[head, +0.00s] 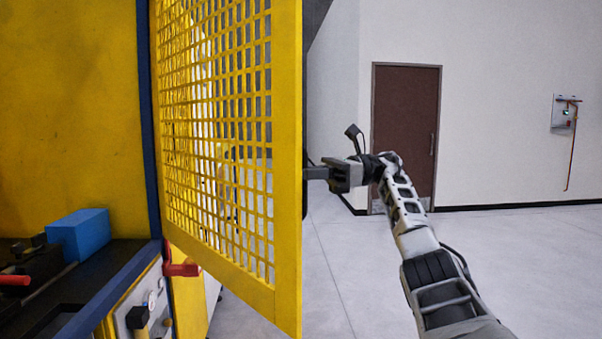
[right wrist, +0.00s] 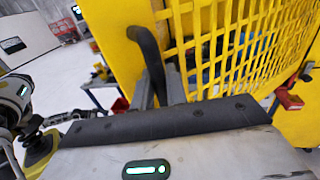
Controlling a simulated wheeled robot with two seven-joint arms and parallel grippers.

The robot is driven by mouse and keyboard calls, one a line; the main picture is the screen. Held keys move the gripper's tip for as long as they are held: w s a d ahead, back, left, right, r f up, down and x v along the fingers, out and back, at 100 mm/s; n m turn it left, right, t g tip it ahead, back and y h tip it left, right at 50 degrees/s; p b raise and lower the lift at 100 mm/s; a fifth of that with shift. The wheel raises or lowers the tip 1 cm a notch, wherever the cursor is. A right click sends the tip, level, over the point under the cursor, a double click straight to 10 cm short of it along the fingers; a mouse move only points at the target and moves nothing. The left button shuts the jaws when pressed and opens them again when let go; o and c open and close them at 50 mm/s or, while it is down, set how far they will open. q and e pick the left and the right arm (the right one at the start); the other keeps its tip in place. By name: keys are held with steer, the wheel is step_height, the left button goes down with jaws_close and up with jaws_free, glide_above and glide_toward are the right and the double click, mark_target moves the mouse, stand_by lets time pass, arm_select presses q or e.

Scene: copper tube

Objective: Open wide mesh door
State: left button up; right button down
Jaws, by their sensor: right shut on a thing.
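The yellow mesh door (head: 287,150) stands swung out from the blue-edged frame of the yellow machine, in the middle of the head view. My right gripper (head: 318,172) reaches its free edge from the right; the fingertips are partly hidden behind that edge. In the right wrist view the mesh door (right wrist: 185,50) fills the upper right, and its dark curved handle (right wrist: 150,50) runs down between the fingers of my right gripper (right wrist: 160,92). That gripper is shut on the handle. My left gripper is not in view.
A blue block (head: 80,234) lies on the dark machine bed at the left. A red part (head: 182,270) sticks out near the door's lower hinge side. Grey floor (head: 350,270) is open right of the door. A brown door (head: 405,135) is in the far wall.

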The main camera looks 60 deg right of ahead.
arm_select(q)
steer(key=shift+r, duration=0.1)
arm_select(e)
steer(key=c, duration=1.5)
jaws_free()
steer(key=shift+s+d, duration=0.15)
steer(key=shift+d, duration=0.1)
arm_select(q)
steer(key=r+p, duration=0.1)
steer(key=p, duration=0.1)
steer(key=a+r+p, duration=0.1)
steer(key=p, duration=0.1)
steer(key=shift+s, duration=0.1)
arm_select(e)
steer(key=v, duration=0.7)
